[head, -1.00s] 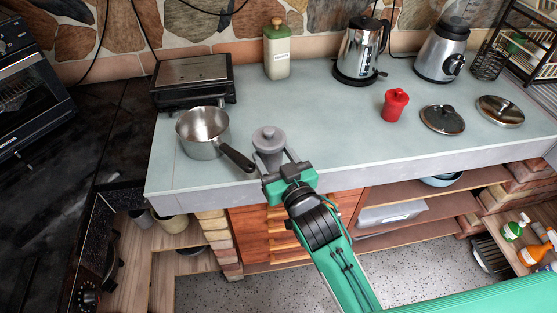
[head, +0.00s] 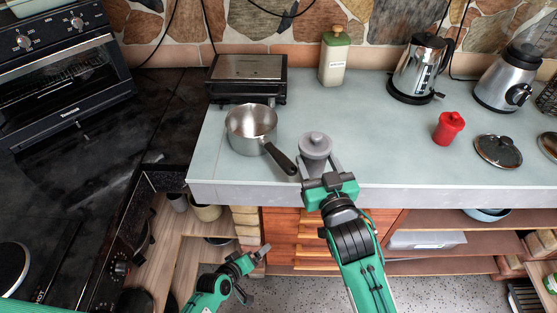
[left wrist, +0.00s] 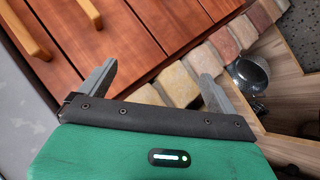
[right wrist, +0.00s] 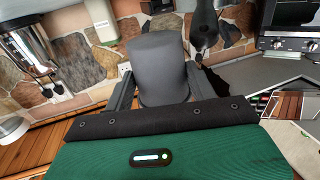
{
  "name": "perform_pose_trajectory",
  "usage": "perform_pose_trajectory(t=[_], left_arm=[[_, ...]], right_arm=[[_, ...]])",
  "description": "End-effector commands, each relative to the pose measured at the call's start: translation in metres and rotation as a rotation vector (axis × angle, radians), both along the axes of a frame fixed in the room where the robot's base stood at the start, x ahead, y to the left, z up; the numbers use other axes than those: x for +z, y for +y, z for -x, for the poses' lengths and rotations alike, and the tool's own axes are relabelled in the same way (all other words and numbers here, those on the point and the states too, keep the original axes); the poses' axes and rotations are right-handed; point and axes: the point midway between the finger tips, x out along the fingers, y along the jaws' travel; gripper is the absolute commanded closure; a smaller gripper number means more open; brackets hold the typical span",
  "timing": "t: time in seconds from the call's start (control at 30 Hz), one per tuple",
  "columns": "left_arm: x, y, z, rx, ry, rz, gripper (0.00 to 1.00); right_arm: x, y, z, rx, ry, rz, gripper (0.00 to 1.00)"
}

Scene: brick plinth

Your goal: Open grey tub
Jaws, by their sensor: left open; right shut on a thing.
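The grey tub (head: 315,150) stands upright near the front edge of the counter, with a grey knobbed lid on it. My right gripper (head: 318,168) is shut on the tub's body from the front. In the right wrist view the tub (right wrist: 157,70) sits between the two fingers (right wrist: 153,92); its lid is not clear there. My left gripper (head: 257,254) is open and empty, low in front of the cabinet, below the counter edge. In the left wrist view its fingers (left wrist: 153,85) are spread apart, facing wooden drawers and bricks.
A steel saucepan (head: 250,122) is left of the tub, its black handle reaching close to it. A red jar (head: 449,127), a pot lid (head: 498,150) and a kettle (head: 420,70) stand to the right. The counter edge (head: 250,194) lies above my left gripper.

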Motion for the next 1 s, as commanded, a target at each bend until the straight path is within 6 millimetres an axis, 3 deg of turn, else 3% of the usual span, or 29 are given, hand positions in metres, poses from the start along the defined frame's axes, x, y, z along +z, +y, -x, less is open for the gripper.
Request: perform_pose_trajectory(t=[0.03, 0.23, 0.4, 0.57, 0.7, 1.0], left_arm=[[0.03, -0.008, -0.012, 0.008, -0.034, 0.057, 0.06], [0.143, -0.037, -0.037, 0.018, -0.136, 0.292, 0.06], [0.237, -0.056, -0.038, -0.007, -0.206, 0.482, 0.06], [0.318, -0.067, -0.032, -0.074, -0.289, 0.582, 0.06], [0.38, -0.074, -0.041, -0.227, -0.504, 0.321, 0.06], [0.487, -0.062, -0.05, -0.402, -0.918, -0.377, 0.06]], right_arm=[[0.001, 0.0, 0.0, 0.0, -0.002, -0.001, 0.84], [0.001, 0.0, 0.0, 0.0, -0.002, -0.001, 0.84], [0.001, 0.0, 0.0, 0.0, -0.002, -0.001, 0.84], [0.001, 0.0, 0.0, 0.0, -0.002, -0.001, 0.84], [0.001, 0.0, 0.0, 0.0, -0.002, -0.001, 0.84], [0.001, 0.0, 0.0, 0.0, -0.002, -0.001, 0.84]])
